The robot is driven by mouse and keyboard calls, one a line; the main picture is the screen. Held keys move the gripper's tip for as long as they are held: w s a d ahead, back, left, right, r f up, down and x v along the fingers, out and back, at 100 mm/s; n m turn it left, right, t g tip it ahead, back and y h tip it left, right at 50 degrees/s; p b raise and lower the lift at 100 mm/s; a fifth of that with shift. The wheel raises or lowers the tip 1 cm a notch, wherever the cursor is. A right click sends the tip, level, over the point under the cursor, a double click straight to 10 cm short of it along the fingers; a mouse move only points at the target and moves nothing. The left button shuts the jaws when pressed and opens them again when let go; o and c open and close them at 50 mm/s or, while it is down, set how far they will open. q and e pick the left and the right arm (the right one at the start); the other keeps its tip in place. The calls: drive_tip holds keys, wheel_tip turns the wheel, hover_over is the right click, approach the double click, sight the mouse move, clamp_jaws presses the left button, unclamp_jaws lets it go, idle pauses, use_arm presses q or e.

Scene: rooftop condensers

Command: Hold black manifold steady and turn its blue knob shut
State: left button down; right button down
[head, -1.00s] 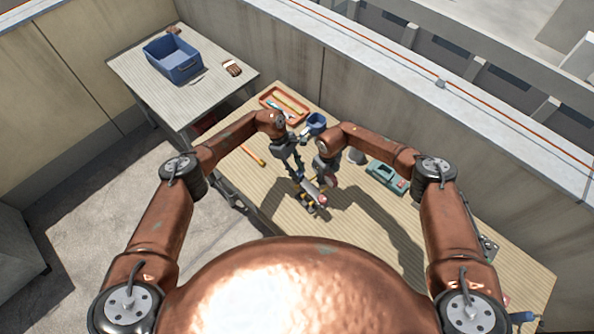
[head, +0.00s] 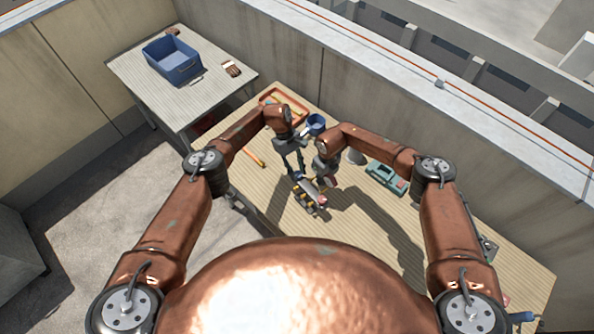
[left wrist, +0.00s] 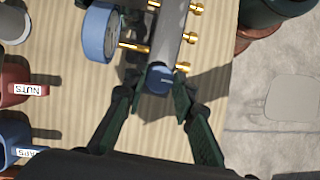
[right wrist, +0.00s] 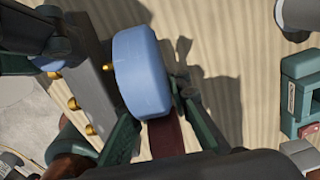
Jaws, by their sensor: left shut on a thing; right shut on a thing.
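The black manifold (head: 308,190), a dark bar with brass fittings, is over the workbench below my two hands. In the left wrist view the manifold (left wrist: 172,40) runs up from my left gripper (left wrist: 155,92), which is shut on its near end, at a blue end piece. The round blue knob (left wrist: 100,32) sticks out to the left on a brass stem. In the right wrist view the blue knob (right wrist: 140,72) is at the fingertips of my right gripper (right wrist: 155,112), which is shut on it. My grippers hide most of the knob in the head view.
On the workbench (head: 375,210) lie an orange-handled tool (head: 253,156), a red tray (head: 270,96), a blue cup (head: 316,124) and a teal device (head: 387,177). The left wrist view shows bins marked NUTS (left wrist: 20,82) and CAPS (left wrist: 14,138). A wall stands behind the bench.

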use_arm(q)
drive_tip(key=shift+a, duration=0.1)
drive_tip(key=c, duration=1.6)
unclamp_jaws()
drive_tip(key=v, duration=1.2)
use_arm(e)
drive_tip(key=c, duration=1.7)
unclamp_jaws()
drive_tip(key=shift+c, duration=0.2)
drive_tip(key=shift+o, duration=0.4)
drive_tip(key=o, duration=0.4)
drive_tip(key=shift+c, duration=0.2)
